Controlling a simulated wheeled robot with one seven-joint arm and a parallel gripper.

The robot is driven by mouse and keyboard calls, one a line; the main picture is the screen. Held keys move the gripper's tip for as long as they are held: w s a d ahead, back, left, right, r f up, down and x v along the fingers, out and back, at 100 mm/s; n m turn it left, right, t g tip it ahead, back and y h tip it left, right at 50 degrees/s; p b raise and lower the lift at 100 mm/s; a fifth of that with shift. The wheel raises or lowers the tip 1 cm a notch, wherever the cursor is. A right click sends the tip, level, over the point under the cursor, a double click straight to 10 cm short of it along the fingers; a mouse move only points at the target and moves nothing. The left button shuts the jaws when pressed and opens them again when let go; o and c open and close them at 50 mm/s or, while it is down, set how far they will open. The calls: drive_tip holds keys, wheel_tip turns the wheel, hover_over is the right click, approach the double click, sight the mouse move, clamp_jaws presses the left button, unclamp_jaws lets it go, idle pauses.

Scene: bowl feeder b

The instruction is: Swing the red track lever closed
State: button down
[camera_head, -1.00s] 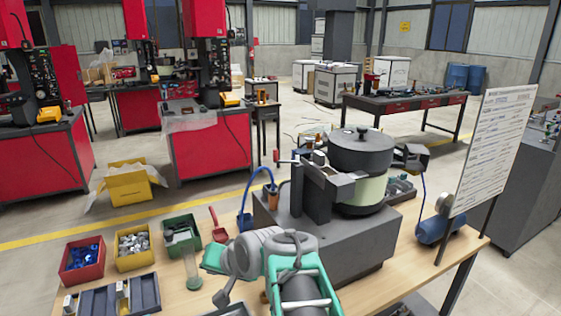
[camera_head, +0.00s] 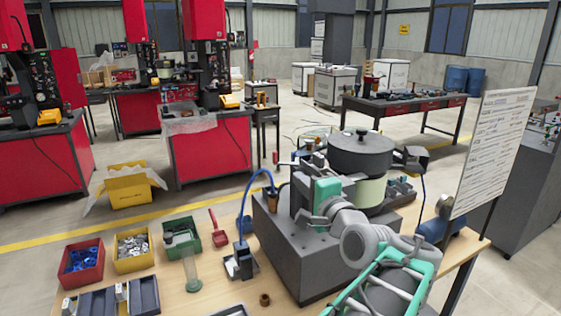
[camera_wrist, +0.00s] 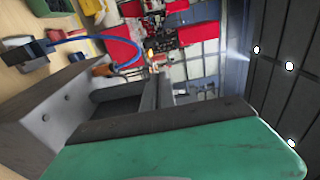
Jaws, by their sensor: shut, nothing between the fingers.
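The red track lever (camera_head: 277,158) shows in the head view as a small red grip on a thin rod. It sticks out left of the dark bowl feeder (camera_head: 360,155), at the upper end of the dark track housing (camera_head: 303,190). My gripper (camera_head: 326,190) is a teal block beside the housing, in front of the bowl and to the right of and below the lever. It looks apart from the red grip. It is shut and empty; the fingertips are hard to make out. In the wrist view a large teal surface fills the bottom, and I cannot surely pick out the lever.
The feeder stands on a grey base (camera_head: 310,250) on the wooden bench. A blue hose (camera_head: 253,180) arches left of it. Red (camera_head: 82,260), yellow (camera_head: 133,249) and green (camera_head: 182,238) bins stand further left. A white sign board (camera_head: 492,150) rises at right.

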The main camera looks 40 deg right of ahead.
sight(276, 157)
drive_tip(key=p+x, duration=0.2)
drive_tip(key=x, duration=1)
drive_tip(key=shift+w+f+p, duration=0.1)
drive_tip(key=shift+w+p, duration=0.05)
drive_tip(key=shift+p, duration=0.25)
